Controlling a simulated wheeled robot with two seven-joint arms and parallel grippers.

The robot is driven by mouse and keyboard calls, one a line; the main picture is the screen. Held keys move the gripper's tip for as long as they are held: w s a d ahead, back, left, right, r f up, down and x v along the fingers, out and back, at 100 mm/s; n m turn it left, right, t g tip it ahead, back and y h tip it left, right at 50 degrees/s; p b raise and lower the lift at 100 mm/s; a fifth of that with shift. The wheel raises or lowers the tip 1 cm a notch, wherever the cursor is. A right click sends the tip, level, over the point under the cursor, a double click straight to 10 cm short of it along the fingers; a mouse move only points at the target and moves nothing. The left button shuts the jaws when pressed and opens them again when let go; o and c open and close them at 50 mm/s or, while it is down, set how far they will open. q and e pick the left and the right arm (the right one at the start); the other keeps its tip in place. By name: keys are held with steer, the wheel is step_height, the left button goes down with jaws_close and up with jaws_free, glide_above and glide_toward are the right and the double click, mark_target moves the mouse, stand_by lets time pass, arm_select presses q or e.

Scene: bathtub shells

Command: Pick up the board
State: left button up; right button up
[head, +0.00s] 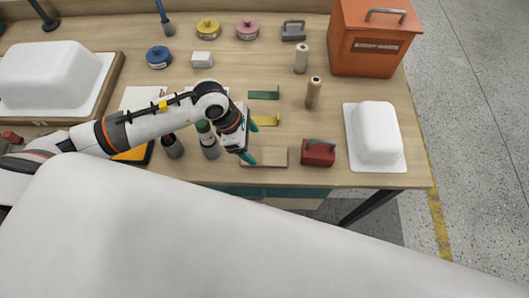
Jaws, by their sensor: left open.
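A small flat wooden board (272,157) lies near the front edge of the workbench, its colour close to that of the bench top. My left gripper (246,157), with teal fingertips, reaches in from the left and points down at the board's left end. It is open, and nothing shows between its fingers. The gripper hides part of the board's left end. I cannot tell whether the fingertips touch the board. My right gripper is not in view.
A red block with a handle (318,153) stands just right of the board. Green (264,95) and yellow (267,120) pieces lie behind it. Bottles (208,141) stand left of the gripper. A white shell (376,134) is at right. A large white surface (230,240) fills the foreground.

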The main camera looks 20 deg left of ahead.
mark_target(264, 155)
arm_select(q)
steer(key=shift+d+f, duration=0.3)
steer(key=shift+f, duration=0.25)
steer(key=p+x, duration=0.2)
steer(key=x, duration=0.2)
steer(key=shift+d+f, duration=0.15)
steer(key=shift+d, duration=0.2)
steer(key=shift+d+f, duration=0.1)
steer(key=shift+f, duration=0.2)
steer(key=shift+c, duration=0.6)
steer(key=shift+r, duration=0.1)
steer(key=c, duration=1)
